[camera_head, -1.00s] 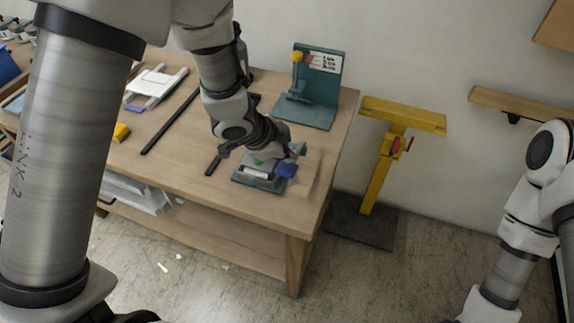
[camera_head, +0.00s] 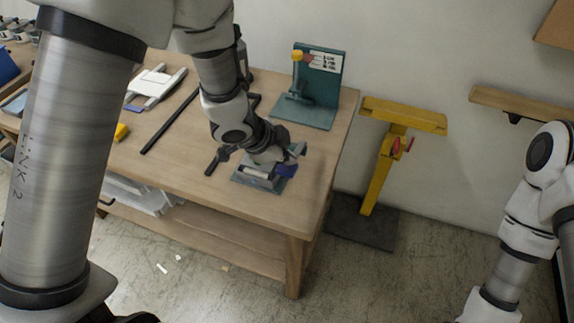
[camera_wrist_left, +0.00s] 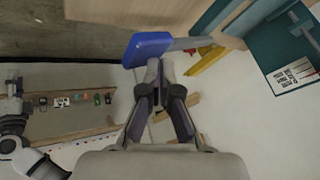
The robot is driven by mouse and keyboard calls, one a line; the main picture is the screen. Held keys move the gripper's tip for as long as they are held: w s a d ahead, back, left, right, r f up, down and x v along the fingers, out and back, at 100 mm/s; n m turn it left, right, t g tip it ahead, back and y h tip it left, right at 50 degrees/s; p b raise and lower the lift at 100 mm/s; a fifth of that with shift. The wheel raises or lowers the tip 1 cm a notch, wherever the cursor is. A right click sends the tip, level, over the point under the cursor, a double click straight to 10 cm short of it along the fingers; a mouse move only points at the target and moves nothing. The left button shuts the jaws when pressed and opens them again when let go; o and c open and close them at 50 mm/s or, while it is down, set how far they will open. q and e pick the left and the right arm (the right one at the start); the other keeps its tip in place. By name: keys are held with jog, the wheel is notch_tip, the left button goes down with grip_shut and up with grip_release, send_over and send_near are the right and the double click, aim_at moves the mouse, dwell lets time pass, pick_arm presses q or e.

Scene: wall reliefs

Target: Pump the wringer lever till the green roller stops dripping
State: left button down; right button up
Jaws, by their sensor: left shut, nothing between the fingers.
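The wringer is a small device on a grey-green base plate (camera_head: 246,181) near the front right of the table, with a pale roller (camera_head: 257,173) in front. Its blue lever pad (camera_head: 287,170) sticks out to the right. In the left wrist view the blue pad (camera_wrist_left: 148,46) sits on a grey bar just beyond my fingertips. My left gripper (camera_head: 294,153) is shut and empty, right above and behind the pad; its fingers (camera_wrist_left: 156,80) show close together. I cannot tell whether they touch the pad. The green roller and any drips are hidden behind my gripper. My right gripper is out of view.
A teal stand with a yellow-capped post (camera_head: 335,70) is at the table's back right. A yellow stand (camera_head: 381,175) rises from a dark floor plate beyond the table's edge.

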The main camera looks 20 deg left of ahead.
aim_at(280, 171)
pick_arm(q)
jog(key=shift+s+f+b, duration=0.2)
jog(key=shift+f+b, duration=0.55)
jog(key=shift+f, duration=0.05)
jog(key=shift+s+f+b, duration=0.2)
jog(key=shift+f+b, duration=0.5)
jog(key=shift+f, duration=0.05)
jog(key=shift+s+f+b, duration=0.2)
jog(key=shift+f+b, duration=0.55)
jog(key=shift+f, duration=0.05)
dwell(1.7)
jog(key=shift+r, duration=0.1)
dwell(0.4)
jog(key=shift+w+r+p, duration=0.25)
jog(key=shift+r+p, duration=0.65)
jog(key=shift+p, duration=0.2)
jog(key=shift+w+r+p, duration=0.25)
jog(key=shift+r+p, duration=0.7)
jog(key=shift+p, duration=0.2)
jog(key=shift+w+r+p, duration=0.25)
jog(key=shift+r+p, duration=0.65)
jog(key=shift+p, duration=0.2)
jog(key=r+p, duration=0.2)
jog(key=p, duration=0.1)
jog(key=w+r+p, duration=0.1)
jog(key=r+p, duration=0.2)
jog(key=shift+w, duration=0.15)
jog(key=shift+f, duration=0.1)
